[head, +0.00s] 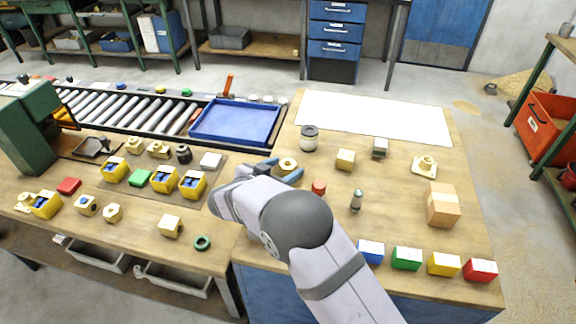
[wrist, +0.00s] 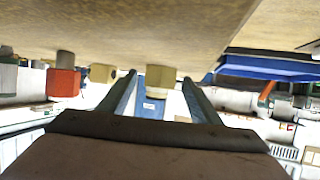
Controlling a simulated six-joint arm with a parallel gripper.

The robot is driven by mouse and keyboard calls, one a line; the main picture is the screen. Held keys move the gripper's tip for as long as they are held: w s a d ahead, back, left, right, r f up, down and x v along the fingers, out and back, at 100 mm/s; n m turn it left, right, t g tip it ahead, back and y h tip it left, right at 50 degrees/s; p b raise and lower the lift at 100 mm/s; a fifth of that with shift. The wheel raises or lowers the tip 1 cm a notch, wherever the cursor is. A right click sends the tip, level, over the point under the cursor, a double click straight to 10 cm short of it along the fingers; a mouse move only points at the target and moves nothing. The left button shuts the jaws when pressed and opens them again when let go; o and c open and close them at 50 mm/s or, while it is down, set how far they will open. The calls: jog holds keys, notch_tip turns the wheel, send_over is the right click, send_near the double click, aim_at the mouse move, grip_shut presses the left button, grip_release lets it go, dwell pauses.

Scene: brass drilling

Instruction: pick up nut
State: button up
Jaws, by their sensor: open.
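A small brass-coloured round piece with a dark hole in its top (head: 287,163), which looks like the nut, stands on the wooden table just right of the blue tray. My gripper (head: 284,170) is open, with its blue-grey fingers on either side of this piece. In the wrist view, which is upside down, the piece (wrist: 160,78) shows between the two fingers (wrist: 160,84), with gaps on both sides. It is not gripped. My wrist and arm hide part of the table in front of it.
A red piece (head: 319,187) stands close on the right, with a brass block (head: 345,159) and a grey jar (head: 309,138) behind. The blue tray (head: 236,122) lies at the back left. Several coloured boxes line the front right edge. The white sheet (head: 375,117) is bare.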

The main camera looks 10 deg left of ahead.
aim_at(284, 167)
jog(key=shift+r, duration=0.1)
jog(key=c, duration=1.5)
jog(key=shift+o, duration=0.2)
jog(key=shift+r+b, duration=1.4)
jog(key=shift+r, duration=3.6)
